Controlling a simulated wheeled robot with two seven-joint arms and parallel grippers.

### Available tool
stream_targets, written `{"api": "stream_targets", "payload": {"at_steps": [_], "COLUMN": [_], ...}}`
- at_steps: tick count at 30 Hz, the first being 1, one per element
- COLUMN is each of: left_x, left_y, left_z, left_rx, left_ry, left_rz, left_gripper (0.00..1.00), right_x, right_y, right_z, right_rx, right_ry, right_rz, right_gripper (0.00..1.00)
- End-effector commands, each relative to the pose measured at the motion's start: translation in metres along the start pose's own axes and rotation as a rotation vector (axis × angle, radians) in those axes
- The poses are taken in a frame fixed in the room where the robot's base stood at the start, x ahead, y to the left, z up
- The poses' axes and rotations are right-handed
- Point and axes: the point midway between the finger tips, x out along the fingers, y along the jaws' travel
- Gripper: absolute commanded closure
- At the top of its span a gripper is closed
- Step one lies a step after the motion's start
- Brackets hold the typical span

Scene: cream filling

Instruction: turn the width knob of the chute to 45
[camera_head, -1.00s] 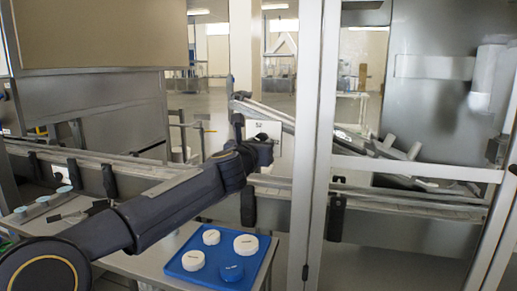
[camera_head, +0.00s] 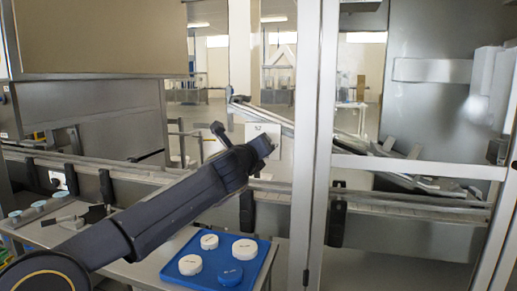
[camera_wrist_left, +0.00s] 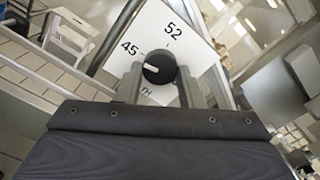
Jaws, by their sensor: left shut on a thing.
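The width knob (camera_wrist_left: 158,68) is a round black knob on a white plate marked 45 and 52 in the left wrist view. Its white mark sits on the left side, on the side of the 45 label and a little below that label's tick. My left gripper (camera_wrist_left: 160,82) is shut on the knob, with one finger on each side of it. In the head view, my left gripper (camera_head: 262,146) covers the knob and part of the white plate (camera_head: 276,132) on the chute (camera_head: 290,122). My right gripper is not in view.
A blue tray (camera_head: 252,270) with several white and blue round pieces lies on the table below my left arm. A metal frame post (camera_head: 318,150) stands just right of the plate. A conveyor rail (camera_head: 140,174) runs behind my arm.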

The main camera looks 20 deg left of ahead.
Motion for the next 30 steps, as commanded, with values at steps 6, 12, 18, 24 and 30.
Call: {"api": "stream_targets", "payload": {"at_steps": [6, 12, 18, 24, 30], "left_x": [0.001, 0.001, 0.000, 0.000, -0.014], "left_y": [0.001, 0.001, 0.001, 0.000, 0.001], "left_z": [-0.003, -0.004, -0.002, -0.001, -0.001], "left_rx": [-0.010, -0.010, -0.009, -0.008, -0.006], "left_ry": [0.006, 0.006, 0.004, 0.002, 0.000], "left_rz": [0.003, 0.003, 0.002, 0.001, 0.000], "left_gripper": [0.89, 0.89, 0.44, 0.44, 0.44], "right_x": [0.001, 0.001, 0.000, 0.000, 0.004], "right_y": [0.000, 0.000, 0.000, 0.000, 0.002], "right_z": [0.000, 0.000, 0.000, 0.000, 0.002], "right_rx": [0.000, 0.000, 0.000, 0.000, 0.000], "right_ry": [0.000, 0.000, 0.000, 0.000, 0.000], "right_rz": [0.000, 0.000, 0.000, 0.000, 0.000], "right_gripper": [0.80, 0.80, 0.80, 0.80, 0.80]}}
